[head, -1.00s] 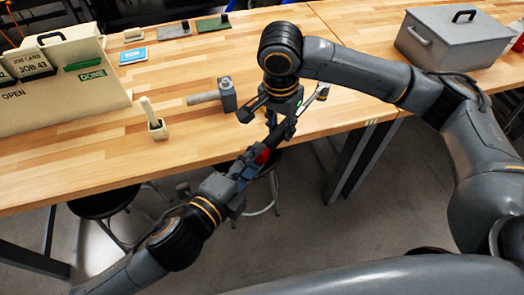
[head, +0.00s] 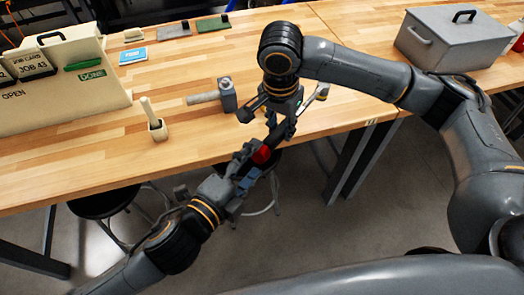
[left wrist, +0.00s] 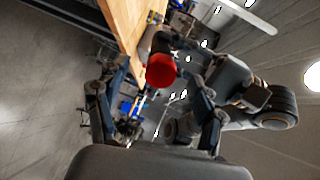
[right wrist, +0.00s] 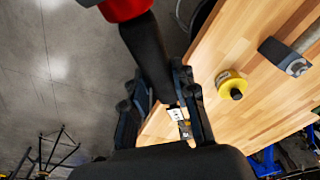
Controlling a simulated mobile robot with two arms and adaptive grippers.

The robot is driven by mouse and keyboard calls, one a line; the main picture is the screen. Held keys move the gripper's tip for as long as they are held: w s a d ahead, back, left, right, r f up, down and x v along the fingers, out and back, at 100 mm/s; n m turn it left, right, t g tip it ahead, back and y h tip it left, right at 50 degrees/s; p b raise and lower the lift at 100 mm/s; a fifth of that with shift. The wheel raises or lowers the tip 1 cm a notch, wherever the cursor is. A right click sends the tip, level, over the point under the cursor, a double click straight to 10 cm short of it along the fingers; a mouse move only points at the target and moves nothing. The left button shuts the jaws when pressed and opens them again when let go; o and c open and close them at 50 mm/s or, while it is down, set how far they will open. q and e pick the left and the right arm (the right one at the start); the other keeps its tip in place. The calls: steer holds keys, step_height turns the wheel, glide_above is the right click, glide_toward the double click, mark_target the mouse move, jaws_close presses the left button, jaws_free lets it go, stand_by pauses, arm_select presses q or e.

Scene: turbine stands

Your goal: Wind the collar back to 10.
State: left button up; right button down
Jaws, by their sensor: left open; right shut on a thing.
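A tool with a dark shaft (right wrist: 150,55) and a red collar (head: 262,153) is held in the air in front of the bench. My right gripper (head: 280,124) is shut on the dark shaft, which runs between its fingers in the right wrist view. The red part shows at the top of that view. My left gripper (head: 248,166) is open at the collar, one finger on either side. In the left wrist view the round red end (left wrist: 160,70) faces me between the spread fingers, clear of both. No scale or number on the tool is readable.
The wooden bench (head: 180,165) runs behind the tool. On it are a mallet-like tool (head: 228,95), a holder with a pale stick (head: 157,130), a job-card box (head: 70,85) and a grey lidded box (head: 455,40). A yellow round piece (right wrist: 232,84) lies near my right gripper. Stools stand below.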

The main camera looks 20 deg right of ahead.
arm_select(q)
steer(key=shift+v, duration=2.2)
